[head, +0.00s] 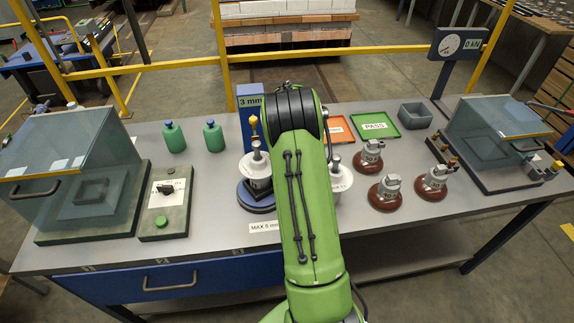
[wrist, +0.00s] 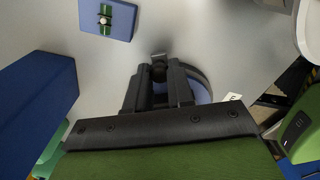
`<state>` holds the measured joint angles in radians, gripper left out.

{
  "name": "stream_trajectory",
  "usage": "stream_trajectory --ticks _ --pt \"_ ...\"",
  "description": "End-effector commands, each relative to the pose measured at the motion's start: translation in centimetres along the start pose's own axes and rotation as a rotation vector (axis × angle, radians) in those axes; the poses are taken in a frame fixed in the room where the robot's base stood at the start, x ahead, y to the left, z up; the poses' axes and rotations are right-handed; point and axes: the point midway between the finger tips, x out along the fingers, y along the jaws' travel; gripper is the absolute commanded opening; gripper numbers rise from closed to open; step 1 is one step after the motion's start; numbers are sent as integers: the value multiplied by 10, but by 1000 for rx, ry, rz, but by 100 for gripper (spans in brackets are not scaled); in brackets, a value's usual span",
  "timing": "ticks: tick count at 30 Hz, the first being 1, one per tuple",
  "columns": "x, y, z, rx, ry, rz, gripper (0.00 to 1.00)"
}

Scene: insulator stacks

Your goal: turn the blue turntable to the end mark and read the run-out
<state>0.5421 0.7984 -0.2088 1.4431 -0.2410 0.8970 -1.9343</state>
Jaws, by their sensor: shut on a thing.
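A white "MAX 5 mm" label (head: 265,227) lies in front. In the wrist view my gripper (wrist: 159,68) is shut on a small dark part at the turntable's edge, probably its handle; the fingers mostly hide it. The blue disc (wrist: 202,94) shows beside the fingers. In the head view my gripper is hidden behind my arm. I cannot make out an end mark.
Brown-based insulators (head: 385,192) stand right of my arm. A green PASS tray (head: 376,126), an orange tray (head: 341,128) and a grey bin (head: 415,115) lie behind. Glass-covered boxes stand at left (head: 75,150) and right (head: 495,135).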

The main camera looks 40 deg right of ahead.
Motion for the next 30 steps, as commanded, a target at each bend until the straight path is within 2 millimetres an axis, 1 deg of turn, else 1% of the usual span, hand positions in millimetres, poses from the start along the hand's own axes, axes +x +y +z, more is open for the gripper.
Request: stream_trajectory --ticks 9,24,25,29,30 --pt "-1 6 0 -54 -1 3 0" --pt "-1 6 0 -60 -1 2 0" --pt "0 6 0 -60 -1 2 27" --pt "0 6 0 -60 -1 2 47" --pt "0 6 0 -60 -1 1 48"
